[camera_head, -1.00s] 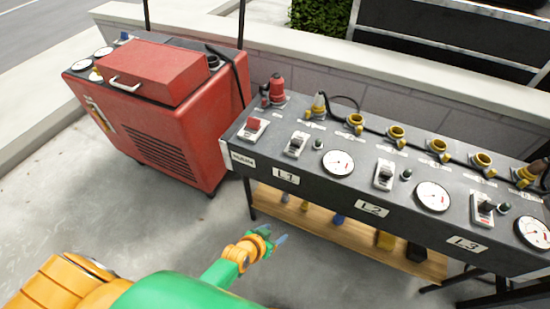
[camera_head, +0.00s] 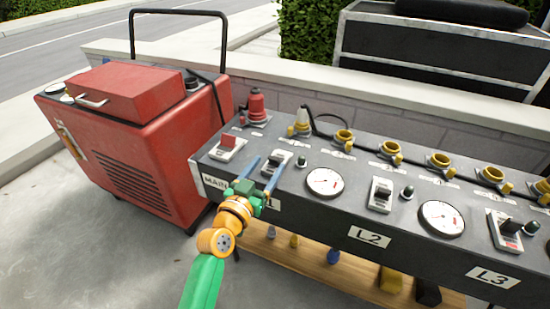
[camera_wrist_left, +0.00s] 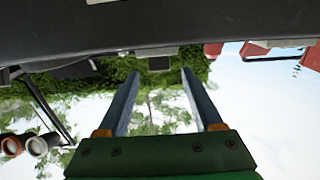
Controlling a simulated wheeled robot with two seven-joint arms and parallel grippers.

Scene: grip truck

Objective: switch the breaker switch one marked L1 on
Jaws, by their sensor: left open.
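The breaker switch for L1 (camera_head: 279,160) is a white plate with a dark toggle on top of the dark panel (camera_head: 330,215). Its L1 label is mostly hidden behind my left gripper (camera_head: 269,160). My left gripper is open and empty, with its blue fingers reaching over the panel's front edge. In the head view the fingertips lie on either side of the L1 switch; I cannot tell whether they touch it. My right gripper is not in view.
A main switch with a red toggle (camera_head: 228,148) is just left of L1. A round gauge (camera_head: 325,182) is to its right, then the L2 switch (camera_head: 381,194) and the L3 switch (camera_head: 505,231). A red generator (camera_head: 140,140) stands at the left.

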